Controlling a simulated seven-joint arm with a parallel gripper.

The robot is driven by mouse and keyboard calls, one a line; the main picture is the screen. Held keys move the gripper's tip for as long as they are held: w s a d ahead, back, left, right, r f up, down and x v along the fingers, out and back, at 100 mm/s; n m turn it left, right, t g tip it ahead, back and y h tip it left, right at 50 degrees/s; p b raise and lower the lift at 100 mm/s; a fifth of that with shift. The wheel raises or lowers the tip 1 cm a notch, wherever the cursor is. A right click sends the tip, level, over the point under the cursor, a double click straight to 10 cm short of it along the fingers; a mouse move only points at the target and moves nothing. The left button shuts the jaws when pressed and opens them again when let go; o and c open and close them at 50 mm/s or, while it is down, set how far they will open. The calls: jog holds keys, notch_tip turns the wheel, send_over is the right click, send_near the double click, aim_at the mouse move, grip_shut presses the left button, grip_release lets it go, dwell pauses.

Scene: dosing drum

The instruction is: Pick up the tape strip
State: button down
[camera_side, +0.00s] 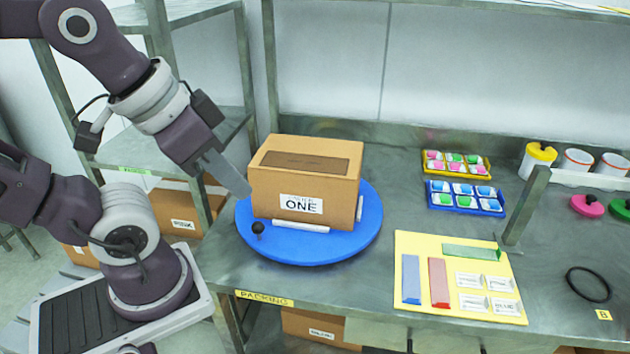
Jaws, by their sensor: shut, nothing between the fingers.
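Three flat strips lie on a yellow board (430,312) at the front right of the bench: a blue strip (411,279), a red strip (438,282) and a green strip (471,252). I cannot tell which of them the task calls the tape strip. The green one lies crosswise near the board's back edge; the other two lie side by side at its left. My gripper (243,190) is shut and empty, pointing down at the left side of the cardboard box, well left of the strips. I cannot tell whether it touches the box.
The cardboard box (280,205), marked ONE, stands on a blue turntable (330,247) with a black knob (257,228). A metal post (525,208) rises behind the board. Blister trays (466,210), tubs (538,160) and a black ring (588,284) are farther right.

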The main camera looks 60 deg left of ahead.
dwell(0.4)
jog(key=c, duration=1.6)
grip_release()
